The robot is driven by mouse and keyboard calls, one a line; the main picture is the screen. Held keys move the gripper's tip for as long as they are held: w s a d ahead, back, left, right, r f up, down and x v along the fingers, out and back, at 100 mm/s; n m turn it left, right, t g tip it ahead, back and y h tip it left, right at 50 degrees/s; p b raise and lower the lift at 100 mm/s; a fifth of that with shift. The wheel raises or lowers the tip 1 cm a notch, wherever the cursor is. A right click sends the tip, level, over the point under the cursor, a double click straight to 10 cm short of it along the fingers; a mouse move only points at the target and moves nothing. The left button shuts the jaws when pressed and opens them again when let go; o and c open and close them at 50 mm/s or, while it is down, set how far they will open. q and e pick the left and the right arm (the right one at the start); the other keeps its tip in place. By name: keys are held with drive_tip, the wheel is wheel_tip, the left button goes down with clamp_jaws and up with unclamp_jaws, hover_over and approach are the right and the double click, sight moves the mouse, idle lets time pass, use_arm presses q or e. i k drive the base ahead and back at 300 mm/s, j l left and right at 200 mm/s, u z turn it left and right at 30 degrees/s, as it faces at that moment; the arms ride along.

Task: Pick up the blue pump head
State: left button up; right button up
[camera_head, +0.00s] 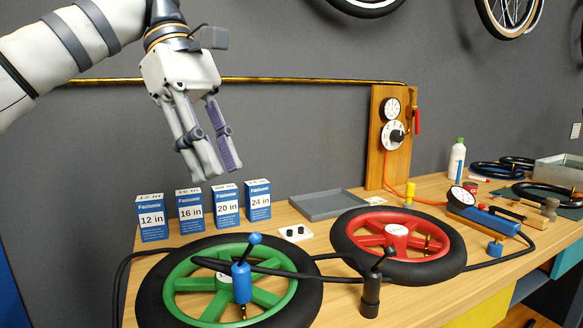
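A blue pump head (241,282) with a lever ending in a blue ball stands over the green-rimmed wheel (178,286) at the front left. A black hose runs from it to the right. My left gripper (217,172) hangs high above the bench, fingers pointing down, near the size boxes and well above and behind the pump head. Its fingers are apart with nothing between them. My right gripper is not in view.
Several blue-and-white size boxes (191,211) stand at the back left. A black pump head (371,292) is upright near the front edge. A red-rimmed wheel (350,232), an empty grey tray (325,206) and a blue pump with gauge (484,216) lie on the bench. A wooden gauge panel (376,150) rises behind.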

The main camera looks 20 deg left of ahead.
sight(242, 276)
drive_tip(key=k+l, duration=0.8)
drive_tip(key=l, duration=0.15)
